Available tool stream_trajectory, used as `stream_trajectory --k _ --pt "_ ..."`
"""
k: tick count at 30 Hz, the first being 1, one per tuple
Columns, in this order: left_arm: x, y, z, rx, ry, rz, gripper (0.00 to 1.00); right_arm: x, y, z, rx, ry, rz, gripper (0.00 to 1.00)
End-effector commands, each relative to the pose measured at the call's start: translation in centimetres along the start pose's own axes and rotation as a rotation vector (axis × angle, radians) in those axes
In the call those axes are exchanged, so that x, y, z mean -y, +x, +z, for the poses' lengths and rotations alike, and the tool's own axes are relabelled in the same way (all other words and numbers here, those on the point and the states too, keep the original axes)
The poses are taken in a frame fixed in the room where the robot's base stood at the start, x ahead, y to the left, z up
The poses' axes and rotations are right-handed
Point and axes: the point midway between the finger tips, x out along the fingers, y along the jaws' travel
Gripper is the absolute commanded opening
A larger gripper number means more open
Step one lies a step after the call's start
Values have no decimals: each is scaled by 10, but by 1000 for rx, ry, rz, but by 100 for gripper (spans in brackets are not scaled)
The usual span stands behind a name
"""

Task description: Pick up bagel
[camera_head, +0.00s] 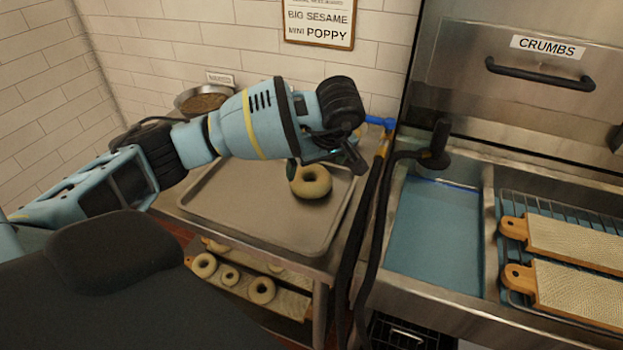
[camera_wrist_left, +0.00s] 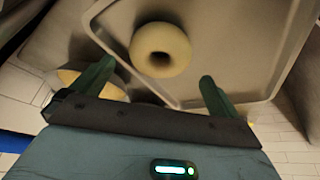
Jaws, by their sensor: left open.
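A single pale, ring-shaped bagel (camera_head: 318,190) lies flat on a metal tray (camera_head: 240,210), towards its right side. My left gripper (camera_head: 322,163) is open and empty above the bagel; one green fingertip shows at the bagel's left edge. In the left wrist view the bagel (camera_wrist_left: 162,35) lies beyond the open fingers (camera_wrist_left: 155,85), roughly centred between them and apart from both. Its hole is visible. The exact height of the fingers above the tray is hard to tell. My right gripper is not in view.
More bagels (camera_head: 262,290) lie on boards on a shelf below the tray. A bowl (camera_head: 203,99) stands behind it. To the right are a blue water basin (camera_head: 435,235), dark hoses (camera_head: 372,220) and cloth-covered boards (camera_head: 575,245). The tray's left part is bare.

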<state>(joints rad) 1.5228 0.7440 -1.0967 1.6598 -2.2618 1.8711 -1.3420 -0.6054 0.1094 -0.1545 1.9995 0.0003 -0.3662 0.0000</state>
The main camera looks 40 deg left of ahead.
Motion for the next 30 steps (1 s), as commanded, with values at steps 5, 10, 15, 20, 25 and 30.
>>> stream_trajectory --k 5,10,15,20,25,30 --pt "1 14 0 1 1 -2 100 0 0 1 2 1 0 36" --pt "1 20 -1 1 0 -3 100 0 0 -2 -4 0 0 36" --pt "3 44 -2 1 0 -3 100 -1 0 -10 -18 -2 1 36" --pt "2 62 -2 1 0 -1 100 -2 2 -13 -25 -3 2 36" --pt "2 65 -2 0 0 1 100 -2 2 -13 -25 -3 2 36" --pt "2 65 -2 0 1 1 95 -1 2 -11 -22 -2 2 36"
